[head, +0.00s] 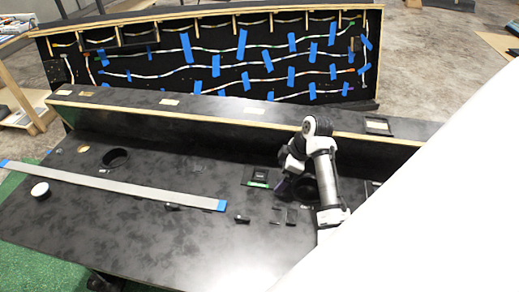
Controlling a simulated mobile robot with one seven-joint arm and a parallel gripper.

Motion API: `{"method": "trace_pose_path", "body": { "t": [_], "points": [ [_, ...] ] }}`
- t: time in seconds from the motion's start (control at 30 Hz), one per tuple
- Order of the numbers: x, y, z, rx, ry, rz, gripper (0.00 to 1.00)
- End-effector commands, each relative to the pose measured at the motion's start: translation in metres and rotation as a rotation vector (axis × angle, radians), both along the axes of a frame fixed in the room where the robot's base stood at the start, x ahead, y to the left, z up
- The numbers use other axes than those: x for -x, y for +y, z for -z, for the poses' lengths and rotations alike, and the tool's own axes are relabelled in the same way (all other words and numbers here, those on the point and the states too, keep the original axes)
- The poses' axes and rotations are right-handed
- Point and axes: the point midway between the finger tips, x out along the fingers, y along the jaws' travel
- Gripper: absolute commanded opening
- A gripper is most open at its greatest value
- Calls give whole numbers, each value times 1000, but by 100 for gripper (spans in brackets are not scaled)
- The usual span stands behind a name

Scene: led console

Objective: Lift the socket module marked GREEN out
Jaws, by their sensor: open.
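A black square module (257,175) with a green strip along its front edge sits in the console top, right of the middle in the head view. Any lettering on it is too small to read. My gripper (282,186) is just right of this module, pointing down toward the console top. It is open, and I see nothing held in it. The fingers are small and dark here, so their exact height above the surface cannot be told. The module looks clear of the gripper.
The dark console top (130,225) has a round hole (115,158) at left. A long grey strip (120,184) with blue ends and a white round piece (40,189) lie on it. Small black pieces (242,217) lie in front of the module. A taped wiring panel (215,80) stands behind.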

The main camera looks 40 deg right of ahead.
Motion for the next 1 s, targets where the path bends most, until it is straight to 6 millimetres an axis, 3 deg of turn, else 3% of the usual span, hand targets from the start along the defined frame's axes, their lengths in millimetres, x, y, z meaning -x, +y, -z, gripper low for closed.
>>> {"method": "trace_pose_path", "body": {
  "t": [0.23,0.47,0.53,0.77,1.0],
  "points": [
    [-12,10,-1,0,-2,-1,98],
    [-39,34,-1,1,-1,-3,98],
    [-41,35,11,0,0,1,98],
    [-42,36,11,0,-1,1,98],
    [-42,36,11,0,-1,1,69]
  ]
}}
